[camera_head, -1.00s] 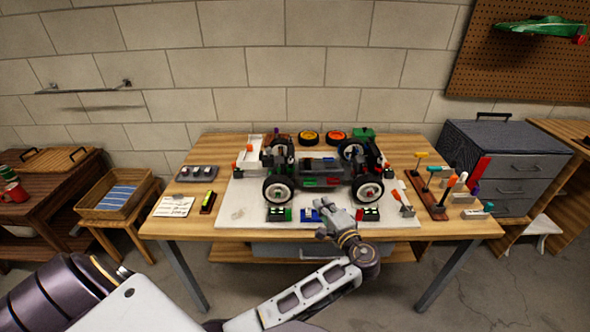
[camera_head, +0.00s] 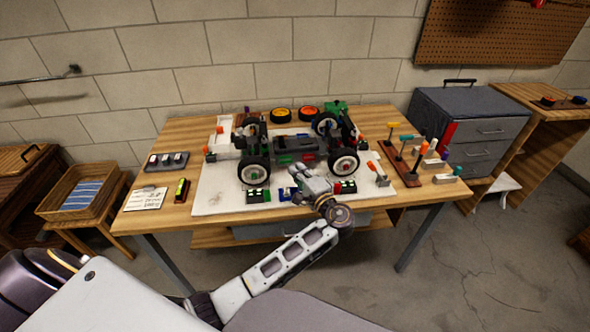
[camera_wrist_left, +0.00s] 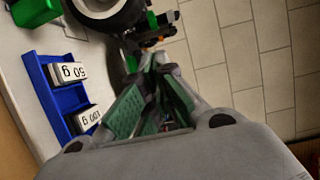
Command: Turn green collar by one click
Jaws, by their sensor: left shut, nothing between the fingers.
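The RC car chassis (camera_head: 293,145) stands on a pale mat on the bench, with black tyres on white wheels. I cannot make out the green collar for certain; small green parts show on the car, one of them (camera_wrist_left: 152,20) beyond the fingers in the left wrist view. My left gripper (camera_head: 308,172) is at the car's near side, between the two near wheels, shut and empty. In the left wrist view its green-padded fingers (camera_wrist_left: 152,72) are together and point towards the car. I cannot tell whether they touch it. My right gripper is not in view.
A blue tray (camera_wrist_left: 48,100) with 50 g and 100 g weights lies beside the left gripper. Green trays (camera_head: 258,196) flank it. A tool rack (camera_head: 403,165) stands at the right of the bench (camera_head: 165,222), and a grey drawer cabinet (camera_head: 475,125) beyond.

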